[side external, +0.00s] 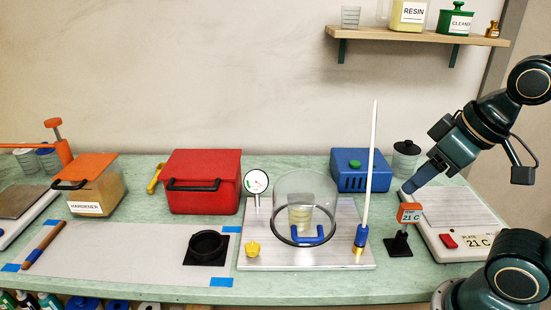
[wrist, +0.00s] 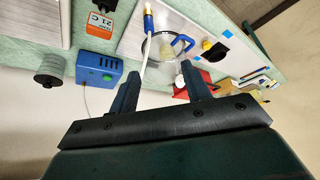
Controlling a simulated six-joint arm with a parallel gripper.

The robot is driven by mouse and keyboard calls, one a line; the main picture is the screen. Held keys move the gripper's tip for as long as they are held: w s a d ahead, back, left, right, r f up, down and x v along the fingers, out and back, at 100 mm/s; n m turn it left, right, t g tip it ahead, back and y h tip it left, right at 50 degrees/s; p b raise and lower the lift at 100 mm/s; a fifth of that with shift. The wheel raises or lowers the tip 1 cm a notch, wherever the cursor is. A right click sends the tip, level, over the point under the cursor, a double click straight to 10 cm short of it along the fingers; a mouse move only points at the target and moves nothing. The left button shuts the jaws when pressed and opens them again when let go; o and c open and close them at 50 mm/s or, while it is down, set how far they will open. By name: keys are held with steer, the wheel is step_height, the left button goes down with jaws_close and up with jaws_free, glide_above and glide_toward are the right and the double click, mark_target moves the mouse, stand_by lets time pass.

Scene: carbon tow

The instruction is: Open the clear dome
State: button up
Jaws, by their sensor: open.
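The clear dome (side external: 306,190) stands on a metal base plate (side external: 350,262) in the middle of the table in the side view. It has a dark rim and a blue handle (side external: 306,238) at its front. A cup (side external: 300,212) with pale contents sits inside it. The dome also shows in the wrist view (wrist: 160,48), partly hidden beyond my fingers. My gripper (side external: 408,189) is open and empty, to the right of the dome and clear of it, over the left edge of the hot plate. Its two fingers show apart in the wrist view (wrist: 162,88).
A tall white tube (side external: 371,160) rises from a blue-and-brass fitting between the dome and my gripper. An orange temperature display (side external: 410,213) stands near the hot plate (side external: 465,222). A blue box (side external: 361,171) is behind. A red box (side external: 202,181) and a gauge (side external: 256,182) are left.

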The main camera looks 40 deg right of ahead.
steer(key=shift+c, duration=1)
steer(key=n+g+h, duration=0.1)
steer(key=n+g, duration=0.3)
steer(key=n, duration=0.5)
glide_above(308, 238)
steer(key=s+a, duration=0.2)
step_height(308, 238, down, 6)
steer(key=r, duration=0.1)
steer(key=shift+f, duration=0.25)
steer(key=shift+f, duration=0.1)
steer(key=shift+w+d+f, duration=0.3)
steer(key=shift+f, duration=1.95)
steer(key=shift+w+d+f, duration=0.25)
steer(key=shift+w+f, duration=0.05)
steer(key=shift+f, duration=1.9)
steer(key=shift+w+d+f, duration=0.3)
steer(key=shift+f, duration=1.95)
jaws_close()
